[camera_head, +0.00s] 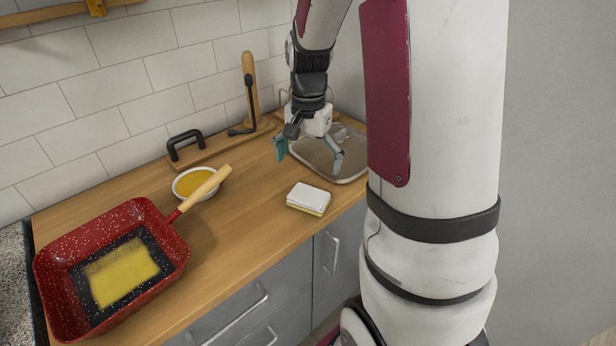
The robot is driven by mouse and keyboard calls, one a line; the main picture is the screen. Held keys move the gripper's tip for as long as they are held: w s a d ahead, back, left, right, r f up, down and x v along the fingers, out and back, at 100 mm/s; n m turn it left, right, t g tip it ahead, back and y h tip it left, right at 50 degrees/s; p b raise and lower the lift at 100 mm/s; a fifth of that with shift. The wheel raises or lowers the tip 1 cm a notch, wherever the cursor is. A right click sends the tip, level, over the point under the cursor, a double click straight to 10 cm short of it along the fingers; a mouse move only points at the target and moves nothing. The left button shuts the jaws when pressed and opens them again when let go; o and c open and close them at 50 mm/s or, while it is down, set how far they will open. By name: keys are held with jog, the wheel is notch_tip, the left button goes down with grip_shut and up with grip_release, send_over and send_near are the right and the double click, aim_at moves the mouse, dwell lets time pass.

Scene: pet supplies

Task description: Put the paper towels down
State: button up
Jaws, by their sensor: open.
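My gripper (309,156) is open above the back right of the wooden counter (245,225), its two teal-tipped fingers spread apart with nothing visible between them. A small flat stack, white on top with a yellowish layer below, which may be the paper towels (309,196), lies on the counter. It is in front of my gripper and apart from it. A grey metal tray (352,176) lies behind and to the right, partly hidden by my gripper and arm. Something pale shows in the tray, too unclear to name.
A red speckled square pan (172,275) with a yellow patch inside stands at the left, its wooden handle pointing right. A white bowl of yellow-orange contents (184,193) sits under the handle's end. A wooden board with black handles (222,146) is by the tiled wall.

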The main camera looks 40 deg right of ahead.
jog(key=s+a+r+n+t, duration=0.3)
jog(key=s+a+r+n, duration=0.4)
jog(key=a+r, duration=0.45)
jog(key=s+a+r+n+t, duration=0.1)
jog(key=s+a+r+n, duration=0.2)
jog(key=s+a+n, duration=0.3)
jog(key=s, duration=0.3)
jog(key=shift+r+t, duration=0.2)
jog(key=shift+t, duration=0.2)
